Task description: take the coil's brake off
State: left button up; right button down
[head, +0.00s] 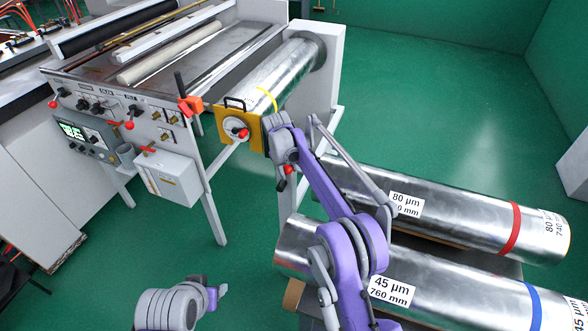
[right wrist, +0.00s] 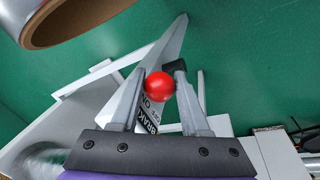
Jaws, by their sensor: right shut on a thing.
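The coil (head: 272,78) is a shiny foil roll mounted on the machine's right end, with a yellow plate (head: 226,112) at its near end. The brake's red ball knob (head: 282,185) shows below my right wrist; it also shows in the right wrist view (right wrist: 160,86). There my right gripper (right wrist: 156,80) has its two grey fingers on either side of the ball, shut on it. A white label (right wrist: 150,120) reading BRAKE, with ON and OFF, is partly hidden behind the ball and a finger. My left arm (head: 180,305) is low in the head view; its fingers are unclear.
Two large spare foil rolls, marked 80 µm (head: 450,200) and 45 µm (head: 440,285), lie at the right under my right arm. A control panel (head: 100,105) with red-tipped levers is on the machine's front. Green floor (head: 430,90) is clear behind.

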jog(key=shift+w+a, duration=0.1)
jog(key=shift+a, duration=0.1)
jog(key=shift+c, duration=2)
grip_release()
jog(key=shift+r, duration=0.15)
jog(key=v, duration=1)
jog(key=shift+a+r+p, duration=0.2)
jog(key=shift+r+p, duration=0.05)
jog(key=shift+p, duration=0.05)
